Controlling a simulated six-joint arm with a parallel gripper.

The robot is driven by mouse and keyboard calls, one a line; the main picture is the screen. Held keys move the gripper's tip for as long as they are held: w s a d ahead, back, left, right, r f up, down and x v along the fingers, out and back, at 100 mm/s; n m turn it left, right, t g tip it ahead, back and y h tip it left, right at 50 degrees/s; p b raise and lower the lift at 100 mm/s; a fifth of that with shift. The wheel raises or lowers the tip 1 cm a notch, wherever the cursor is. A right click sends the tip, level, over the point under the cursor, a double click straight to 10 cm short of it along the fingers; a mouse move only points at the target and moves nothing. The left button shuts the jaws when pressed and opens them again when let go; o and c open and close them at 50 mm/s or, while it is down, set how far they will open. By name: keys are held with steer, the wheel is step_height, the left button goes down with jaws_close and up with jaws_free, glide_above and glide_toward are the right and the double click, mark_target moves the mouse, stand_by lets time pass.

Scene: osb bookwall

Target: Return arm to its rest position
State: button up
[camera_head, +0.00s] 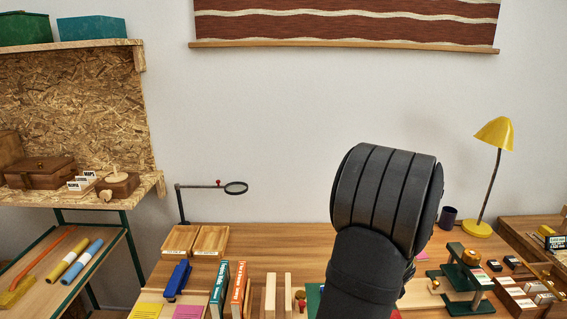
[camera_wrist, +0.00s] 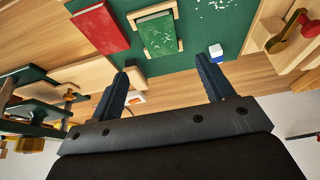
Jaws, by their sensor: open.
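My gripper (camera_wrist: 165,72) shows in the wrist view with its two dark fingers spread apart and nothing between them. It is above a green mat (camera_wrist: 195,60) on the wooden table. In the head view my dark arm rises over the middle right of the table, and my gripper is hidden there. A red book (camera_wrist: 100,27) and a green panel with white specks in a wooden holder (camera_wrist: 158,34) lie on the mat, beyond the fingertips. A small white and blue block (camera_wrist: 216,52) is near the right fingertip.
Upright books (camera_head: 238,290) and wooden trays (camera_head: 210,240) stand left of my arm. A magnifier on a stand (camera_head: 236,188) rises behind them. On the right are a green press-like device (camera_head: 467,278), a dark cup (camera_head: 447,217) and a yellow lamp (camera_head: 495,133). The air above is free.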

steer(key=x, duration=1)
steer(key=shift+w+f, duration=0.15)
steer(key=shift+f, duration=0.05)
steer(key=shift+w+d+r, duration=0.1)
steer(key=shift+r, duration=0.2)
steer(key=v, duration=0.4)
steer(key=shift+w+d+r, duration=0.15)
steer(key=shift+w, duration=0.25)
steer(key=s+d+r, duration=0.6)
steer(key=s, duration=0.3)
steer(key=w+a, duration=2)
steer(key=w, duration=0.3)
steer(key=shift+w, duration=0.2)
steer(key=shift+f, duration=0.1)
